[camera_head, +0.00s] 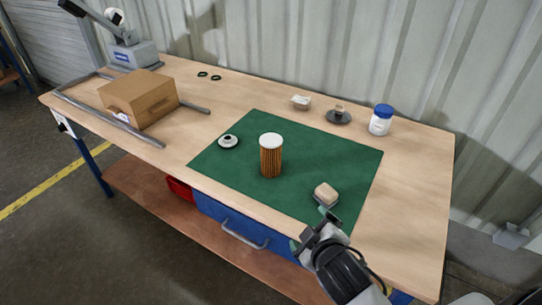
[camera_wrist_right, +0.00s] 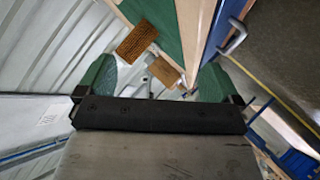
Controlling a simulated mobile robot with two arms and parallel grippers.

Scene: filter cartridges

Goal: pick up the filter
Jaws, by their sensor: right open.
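The filter (camera_head: 271,160) is an orange-brown pleated cylinder with a white top cap. It stands upright near the middle of the green mat (camera_head: 320,148). In the right wrist view the filter (camera_wrist_right: 137,39) shows its pleated side beyond the fingers. My right gripper (camera_head: 312,229) is at the mat's front edge, to the right of and nearer than the filter and apart from it. In the right wrist view its two green fingers (camera_wrist_right: 155,85) are wide apart with nothing held between them. My left gripper is not in view.
A tan block (camera_head: 326,194) lies on the mat close to my right gripper. A small white-and-dark round part (camera_head: 228,141) sits on the mat's left. A blue-lidded jar (camera_head: 381,120), a grey dish (camera_head: 339,116) and a cardboard box (camera_head: 137,98) stand on the workbench (camera_head: 410,200).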

